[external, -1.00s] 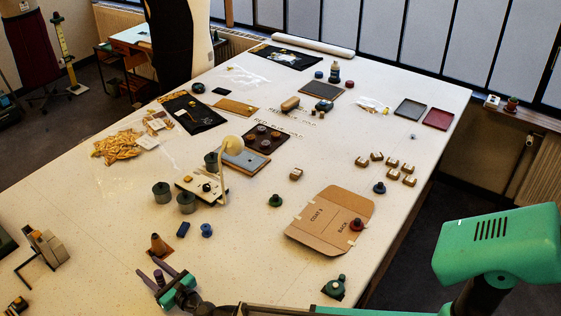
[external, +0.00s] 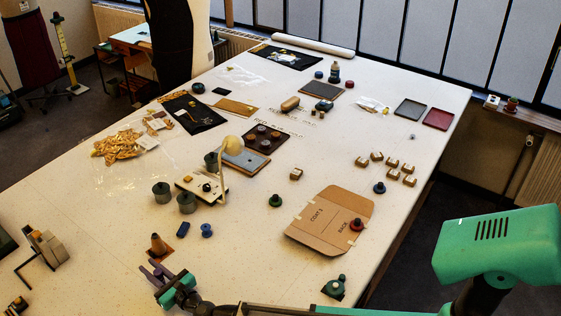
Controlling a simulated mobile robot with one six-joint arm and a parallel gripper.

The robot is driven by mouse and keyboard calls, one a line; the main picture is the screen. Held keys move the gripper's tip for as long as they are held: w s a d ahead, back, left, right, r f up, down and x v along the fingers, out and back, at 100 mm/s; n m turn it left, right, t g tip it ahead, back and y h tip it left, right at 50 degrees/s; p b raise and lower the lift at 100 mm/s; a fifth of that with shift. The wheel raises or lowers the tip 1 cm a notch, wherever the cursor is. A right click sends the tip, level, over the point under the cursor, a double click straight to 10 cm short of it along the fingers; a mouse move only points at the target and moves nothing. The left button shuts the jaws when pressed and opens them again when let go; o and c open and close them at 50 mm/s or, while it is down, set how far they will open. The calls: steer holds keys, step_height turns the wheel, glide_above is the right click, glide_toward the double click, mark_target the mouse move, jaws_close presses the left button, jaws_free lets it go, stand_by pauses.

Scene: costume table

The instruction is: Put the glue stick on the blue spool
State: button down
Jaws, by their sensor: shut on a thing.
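The blue spool (external: 207,230) stands on the white table, left of the middle, behind and to the right of my gripper. My gripper (external: 156,272) is low at the near left of the table. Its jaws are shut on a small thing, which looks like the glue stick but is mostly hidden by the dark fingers. It is held apart from the spool. I cannot tell whether it touches the table.
A brown cone (external: 158,244) stands just behind my gripper. A small blue block (external: 183,229) lies left of the spool. Grey-green cylinders (external: 187,203) and a machine with a pale lamp (external: 205,187) stand farther back.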

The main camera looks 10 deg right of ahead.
steer(key=shift+r, duration=1.55)
steer(key=s+d+r+b, duration=0.1)
steer(key=s+d+b, duration=0.2)
steer(key=s+d, duration=0.5)
steer(key=d, duration=0.5)
steer(key=shift+s+d+r, duration=0.2)
steer(key=shift+d+r, duration=0.1)
